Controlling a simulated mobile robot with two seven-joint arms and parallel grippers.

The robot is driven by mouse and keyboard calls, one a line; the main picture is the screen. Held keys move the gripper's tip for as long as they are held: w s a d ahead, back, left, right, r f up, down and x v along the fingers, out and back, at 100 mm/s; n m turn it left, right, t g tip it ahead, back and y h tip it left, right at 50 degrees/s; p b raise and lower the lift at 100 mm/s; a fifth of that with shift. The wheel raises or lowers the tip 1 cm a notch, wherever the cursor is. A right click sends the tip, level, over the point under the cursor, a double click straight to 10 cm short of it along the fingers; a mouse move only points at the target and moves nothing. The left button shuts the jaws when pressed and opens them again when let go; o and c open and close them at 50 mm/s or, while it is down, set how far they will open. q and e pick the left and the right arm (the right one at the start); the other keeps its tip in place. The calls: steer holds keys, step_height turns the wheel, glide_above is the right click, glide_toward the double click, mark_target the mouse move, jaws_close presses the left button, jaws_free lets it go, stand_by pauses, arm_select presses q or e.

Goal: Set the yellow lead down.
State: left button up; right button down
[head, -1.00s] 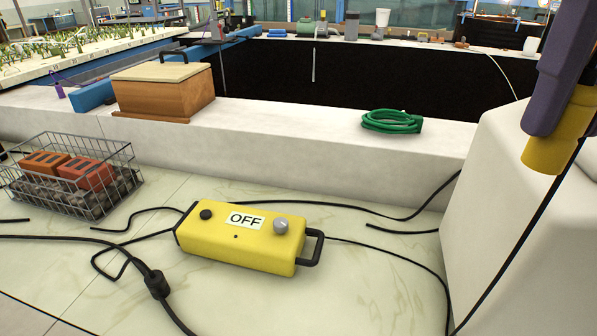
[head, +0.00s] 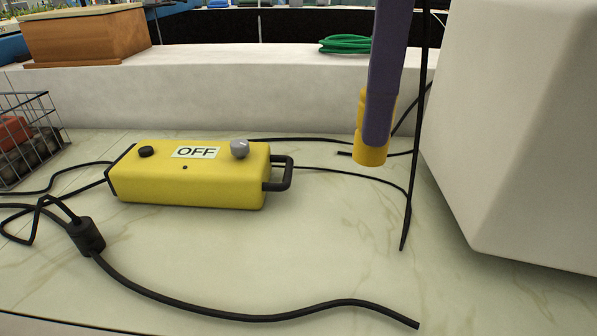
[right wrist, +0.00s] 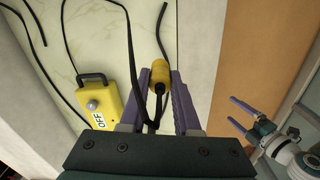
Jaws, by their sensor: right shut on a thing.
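The yellow lead has a yellow cylindrical end (head: 370,155) and black cable (head: 420,95). My right gripper (head: 379,138) is shut on the yellow end, above the pale marbled surface to the right of the yellow box. The cable hangs beside the gripper. In the right wrist view, the yellow end (right wrist: 159,72) sits between my right gripper's purple fingers (right wrist: 160,84), and black cable loops beside it. My left gripper (right wrist: 263,104) shows at the right of that view, its fingers apart and empty.
The yellow box (head: 190,185) marked OFF has a black handle at its right end. Black cables and a black connector (head: 87,236) lie around it. A wire basket (head: 25,150), a pale ledge (head: 230,95) and a white block (head: 520,140) border the surface. Bare surface lies below the gripper.

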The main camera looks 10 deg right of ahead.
mark_target(360, 159)
steer(key=f, duration=0.1)
steer(key=f+n+b, duration=0.1)
steer(key=f, duration=0.1)
steer(key=shift+a+n, duration=0.3)
steer(key=shift+a, duration=0.1)
step_height(360, 159, down, 20)
steer(key=b, duration=0.6)
arm_select(q)
step_height(360, 159, down, 9)
steer(key=shift+r, duration=0.15)
arm_select(e)
steer(key=shift+f, duration=0.1)
steer(key=c, duration=0.6)
jaws_free()
arm_select(q)
steer(key=shift+a, duration=0.1)
